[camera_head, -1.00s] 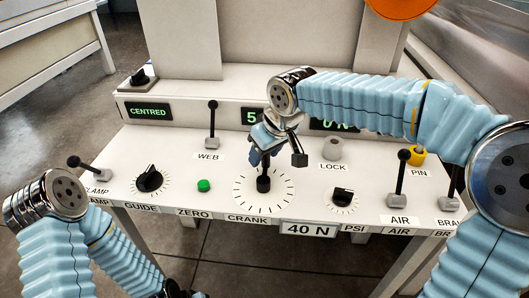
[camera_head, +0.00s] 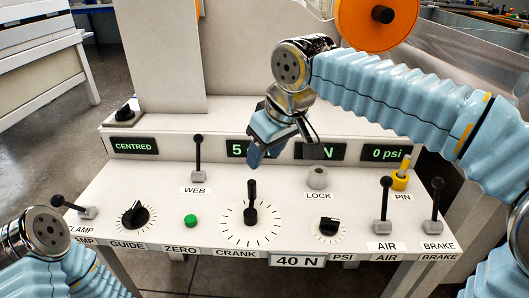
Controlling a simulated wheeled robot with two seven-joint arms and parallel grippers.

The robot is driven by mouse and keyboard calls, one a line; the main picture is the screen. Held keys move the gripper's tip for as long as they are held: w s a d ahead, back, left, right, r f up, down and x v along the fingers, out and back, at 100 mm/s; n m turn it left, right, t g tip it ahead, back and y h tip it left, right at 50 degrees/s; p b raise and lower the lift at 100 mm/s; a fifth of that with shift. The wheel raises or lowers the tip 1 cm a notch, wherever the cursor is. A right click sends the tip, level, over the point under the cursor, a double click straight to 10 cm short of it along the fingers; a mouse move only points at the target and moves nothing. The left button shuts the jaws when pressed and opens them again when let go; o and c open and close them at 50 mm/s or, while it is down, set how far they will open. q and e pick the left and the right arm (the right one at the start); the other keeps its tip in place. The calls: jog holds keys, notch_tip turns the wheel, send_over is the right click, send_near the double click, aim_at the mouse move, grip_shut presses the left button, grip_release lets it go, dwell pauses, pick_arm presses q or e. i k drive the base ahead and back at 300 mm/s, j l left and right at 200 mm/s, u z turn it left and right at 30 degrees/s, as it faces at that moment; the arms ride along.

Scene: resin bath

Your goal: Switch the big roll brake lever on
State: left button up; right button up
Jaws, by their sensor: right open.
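The brake lever (camera_head: 433,205) stands at the right end of the white panel, above the label BRAKE. It has a black stick with a round knob on a grey base, and looks roughly upright. My right gripper (camera_head: 254,160) is open and empty above the crank (camera_head: 251,207), well left of the brake lever, pointing down. My left arm comes in at the lower left, but its gripper is out of view.
The air lever (camera_head: 383,205) stands just left of the brake lever. An orange roll (camera_head: 375,22) is behind the panel.

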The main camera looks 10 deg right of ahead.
aim_at(438, 183)
jog(key=k, duration=1)
